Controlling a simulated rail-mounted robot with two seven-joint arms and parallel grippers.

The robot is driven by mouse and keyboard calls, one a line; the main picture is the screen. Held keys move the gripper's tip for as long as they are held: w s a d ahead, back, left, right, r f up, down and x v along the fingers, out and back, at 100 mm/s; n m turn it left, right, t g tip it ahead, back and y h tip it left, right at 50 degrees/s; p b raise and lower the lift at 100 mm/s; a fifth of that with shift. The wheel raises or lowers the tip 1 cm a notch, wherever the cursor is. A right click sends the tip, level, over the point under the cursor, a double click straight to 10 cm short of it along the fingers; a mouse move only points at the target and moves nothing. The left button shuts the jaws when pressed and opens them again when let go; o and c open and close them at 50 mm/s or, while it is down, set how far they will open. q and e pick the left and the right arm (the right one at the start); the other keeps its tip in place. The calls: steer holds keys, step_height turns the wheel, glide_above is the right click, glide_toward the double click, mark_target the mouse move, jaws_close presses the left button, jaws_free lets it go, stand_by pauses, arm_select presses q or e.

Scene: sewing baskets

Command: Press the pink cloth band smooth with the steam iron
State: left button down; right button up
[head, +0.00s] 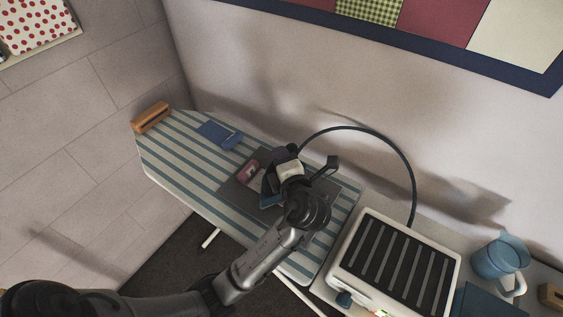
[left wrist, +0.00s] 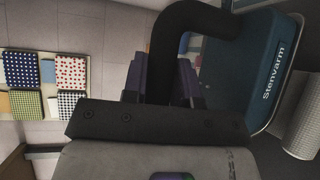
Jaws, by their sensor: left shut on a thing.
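The steam iron (head: 268,190) has a blue body and is mostly hidden under my arm in the head view. My left gripper (head: 286,165) is shut on its handle. In the left wrist view the dark handle (left wrist: 190,35) passes by the gripper's fingers (left wrist: 162,80), and the blue body (left wrist: 250,75) reads "Stenvarm". The pink cloth band (head: 248,172) shows as a small rumpled pink patch on the dark grey mat (head: 234,194), just left of the iron. I cannot tell whether the iron touches the mat or covers part of the band. My right gripper is not in view.
The striped ironing board (head: 185,165) holds a blue cloth (head: 220,135) and a wooden block (head: 151,117) at its far left end. A black hose (head: 412,180) arcs to the white steam station (head: 452,262) at right. A blue jug (head: 497,260) stands beyond it.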

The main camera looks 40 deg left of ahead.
arm_select(q)
steer(key=shift+r+p, duration=0.5)
steer(key=shift+r, duration=1.85)
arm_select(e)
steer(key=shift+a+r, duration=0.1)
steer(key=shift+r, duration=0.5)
